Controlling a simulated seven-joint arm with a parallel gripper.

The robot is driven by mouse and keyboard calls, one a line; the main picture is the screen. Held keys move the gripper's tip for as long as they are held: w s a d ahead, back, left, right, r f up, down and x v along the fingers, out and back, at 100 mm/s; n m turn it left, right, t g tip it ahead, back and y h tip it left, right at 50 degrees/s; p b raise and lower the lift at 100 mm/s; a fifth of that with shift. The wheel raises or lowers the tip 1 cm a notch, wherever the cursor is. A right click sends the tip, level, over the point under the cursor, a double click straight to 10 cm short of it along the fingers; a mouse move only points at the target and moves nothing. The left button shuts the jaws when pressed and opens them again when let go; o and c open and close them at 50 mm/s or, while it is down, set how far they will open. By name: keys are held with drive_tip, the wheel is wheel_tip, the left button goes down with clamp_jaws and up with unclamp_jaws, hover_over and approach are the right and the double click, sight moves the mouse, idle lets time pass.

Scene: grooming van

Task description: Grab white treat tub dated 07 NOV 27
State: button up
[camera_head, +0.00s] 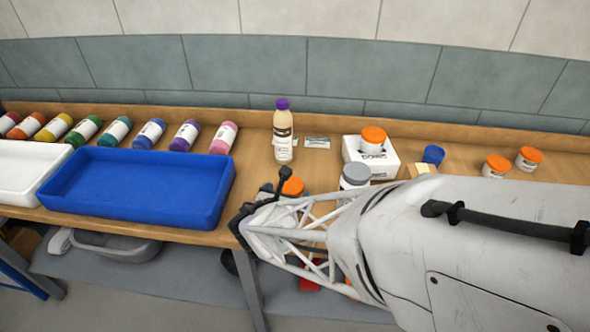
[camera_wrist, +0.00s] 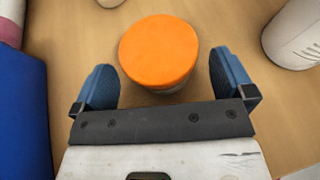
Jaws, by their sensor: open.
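Several white tubs with orange lids are in view, and no date is readable on any. One tub (camera_head: 292,186) stands near the bench's front edge, partly hidden by my gripper (camera_head: 266,202) and arm. In the wrist view, an orange-lidded tub (camera_wrist: 158,50) sits between the two blue fingers of my gripper (camera_wrist: 161,66), with a gap on each side. My gripper is open and holds nothing. Another orange-lidded tub (camera_head: 373,138) is at the white box (camera_head: 390,158); two more stand at the right, a nearer one (camera_head: 495,166) and a farther one (camera_head: 529,158).
A grey-lidded tub (camera_head: 355,174) stands right of my gripper. A purple-capped bottle (camera_head: 283,135) stands behind it. A blue tray (camera_head: 140,207) and white tray (camera_head: 20,170) lie left, with several coloured bottles behind. A blue cup (camera_head: 433,155) is at the right.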

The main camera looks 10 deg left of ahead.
sight(290, 186)
drive_tip(key=shift+x, duration=1.4)
drive_tip(key=c, duration=1)
drive_tip(key=shift+o, duration=0.2)
drive_tip(key=shift+r, duration=0.2)
drive_tip(key=shift+r, duration=1.6)
drive_tip(key=s+d, duration=0.2)
drive_tip(key=s, duration=0.2)
drive_tip(key=s+d+r, duration=0.1)
drive_tip(key=s+d, duration=0.1)
drive_tip(key=s, duration=0.3)
drive_tip(key=s+d, duration=0.3)
drive_tip(key=s, duration=0.2)
drive_tip(key=shift+s+r, duration=0.25)
